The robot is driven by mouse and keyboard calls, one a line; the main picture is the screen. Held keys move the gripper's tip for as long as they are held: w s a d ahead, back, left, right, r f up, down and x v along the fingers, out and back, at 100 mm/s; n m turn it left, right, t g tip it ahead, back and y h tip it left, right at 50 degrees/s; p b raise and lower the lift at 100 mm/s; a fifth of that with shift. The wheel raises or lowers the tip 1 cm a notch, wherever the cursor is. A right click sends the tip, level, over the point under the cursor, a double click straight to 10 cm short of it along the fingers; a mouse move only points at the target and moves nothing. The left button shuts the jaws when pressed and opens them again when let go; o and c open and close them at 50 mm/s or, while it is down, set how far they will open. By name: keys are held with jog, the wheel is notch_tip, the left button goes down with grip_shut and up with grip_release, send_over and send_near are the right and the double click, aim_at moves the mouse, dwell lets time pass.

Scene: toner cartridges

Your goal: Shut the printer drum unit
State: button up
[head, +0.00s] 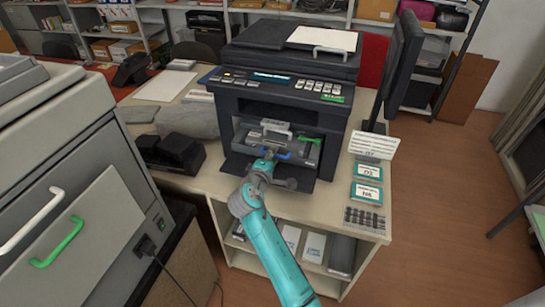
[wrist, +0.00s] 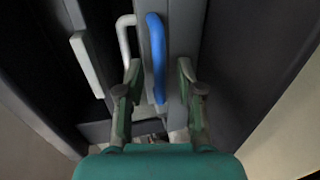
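The printer (head: 280,80) stands on the desk with its front cover (head: 238,167) folded down. In its opening sits the grey drum unit (head: 307,157), sticking out somewhat over the cover. A blue handle (head: 287,155) is on the unit's front; it also shows in the wrist view (wrist: 156,50). A pale handle (wrist: 125,45) lies to its left there. My gripper (head: 268,163) is in front of the unit, partly hiding it. In the wrist view my gripper (wrist: 158,78) is open, its fingers on either side of the blue handle with visible gaps.
Two labelled boxes (head: 368,171) and a keypad (head: 364,219) lie on the desk to the printer's right. A black device (head: 170,152) and a grey rounded object (head: 188,121) lie to its left. A large grey machine (head: 70,190) stands at the left. A dark monitor (head: 400,60) stands at the right.

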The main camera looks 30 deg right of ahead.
aim_at(280, 139)
jog(key=shift+c, duration=0.3)
grip_shut()
jog(key=x, duration=0.3)
jog(key=r+x, duration=0.1)
jog(key=x, duration=0.2)
jog(key=r+x, duration=0.1)
jog(key=x, duration=0.2)
jog(key=shift+w+d, duration=0.15)
jog(key=shift+o, duration=0.3)
grip_release()
jog(key=shift+d, duration=0.1)
